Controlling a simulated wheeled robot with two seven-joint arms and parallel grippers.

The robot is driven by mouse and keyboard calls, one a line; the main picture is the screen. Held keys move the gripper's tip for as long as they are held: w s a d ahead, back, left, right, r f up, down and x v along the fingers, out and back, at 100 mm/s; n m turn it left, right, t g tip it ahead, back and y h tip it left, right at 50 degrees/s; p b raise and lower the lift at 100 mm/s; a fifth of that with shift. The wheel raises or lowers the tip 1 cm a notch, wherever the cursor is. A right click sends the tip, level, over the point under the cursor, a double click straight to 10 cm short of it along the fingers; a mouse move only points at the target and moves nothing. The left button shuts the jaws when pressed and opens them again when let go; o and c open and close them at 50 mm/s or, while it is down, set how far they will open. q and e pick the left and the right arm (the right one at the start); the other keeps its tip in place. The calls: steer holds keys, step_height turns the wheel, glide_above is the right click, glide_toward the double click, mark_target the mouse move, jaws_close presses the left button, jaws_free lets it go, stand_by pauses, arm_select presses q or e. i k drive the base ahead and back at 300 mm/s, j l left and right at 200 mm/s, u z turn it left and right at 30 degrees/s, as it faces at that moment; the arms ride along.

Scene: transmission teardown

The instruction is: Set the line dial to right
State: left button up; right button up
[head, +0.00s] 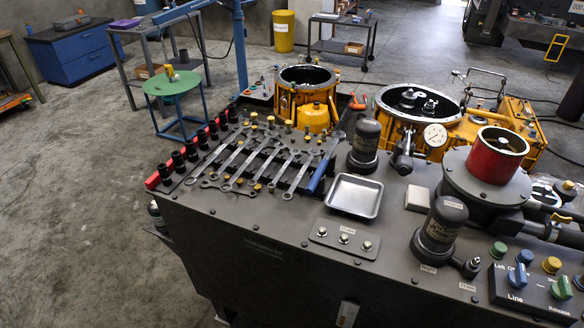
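The line dial (517,276) is a blue knob on a dark control box (530,298) at the bottom right of the head view. "Line" is printed below it, and "Left" and "Off" are printed above it. Its grip seems to stand roughly upright near "Off", but the exact angle is hard to tell. Any "Right" label is not readable here. Neither of my grippers is in view, and nothing touches the dial.
Green (498,250) and yellow (551,265) knobs stand behind the box. A black cylinder tool (441,226) stands to its left, and a red-ringed cylinder (497,155) behind. A metal tray (354,196) and several wrenches lie further left. The space above the box looks clear.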

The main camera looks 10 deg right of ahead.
mark_target(517, 279)
steer(key=z, duration=1.95)
